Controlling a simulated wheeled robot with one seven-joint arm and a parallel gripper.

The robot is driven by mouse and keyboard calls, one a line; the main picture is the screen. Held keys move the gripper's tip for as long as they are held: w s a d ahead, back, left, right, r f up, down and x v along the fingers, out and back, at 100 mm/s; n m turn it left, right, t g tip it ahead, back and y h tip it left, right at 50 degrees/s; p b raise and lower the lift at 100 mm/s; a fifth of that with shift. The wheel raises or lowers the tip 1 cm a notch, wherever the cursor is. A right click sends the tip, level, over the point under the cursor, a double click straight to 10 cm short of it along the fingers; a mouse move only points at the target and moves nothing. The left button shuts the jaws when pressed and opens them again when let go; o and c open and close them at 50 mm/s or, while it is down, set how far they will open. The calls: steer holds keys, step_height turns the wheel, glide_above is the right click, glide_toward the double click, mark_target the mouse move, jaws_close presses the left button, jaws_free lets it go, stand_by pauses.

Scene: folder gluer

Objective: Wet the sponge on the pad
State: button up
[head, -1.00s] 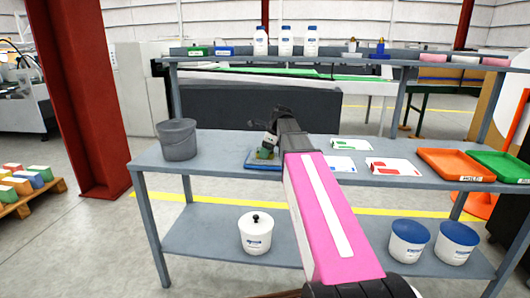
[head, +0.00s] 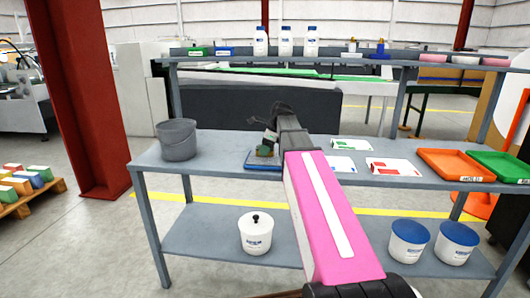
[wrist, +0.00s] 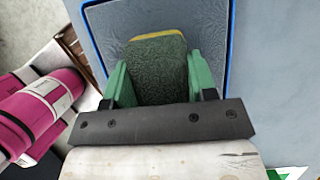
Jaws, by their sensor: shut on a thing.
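The sponge (wrist: 155,80) has a dark green rough face and a yellow far edge in the wrist view. My gripper (wrist: 158,66) is shut on it, with one green finger on each side. The pad (wrist: 112,30) is a grey, wrinkled surface in a blue-rimmed tray, behind the sponge in this view. In the head view the pad (head: 262,167) lies on the grey table, left of the middle. The sponge (head: 265,151) and my gripper (head: 267,146) are over it. The sponge's underside is hidden, so I cannot tell whether it touches the pad.
A grey bucket (head: 177,141) stands left of the pad on the table (head: 220,150). Cartons (head: 393,167) and an orange tray (head: 455,165) with a green tray (head: 505,166) lie to the right. Bottles (head: 285,41) stand on the upper shelf. White tubs (head: 255,235) stand below.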

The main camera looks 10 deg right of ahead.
steer(key=shift+r, duration=2.8)
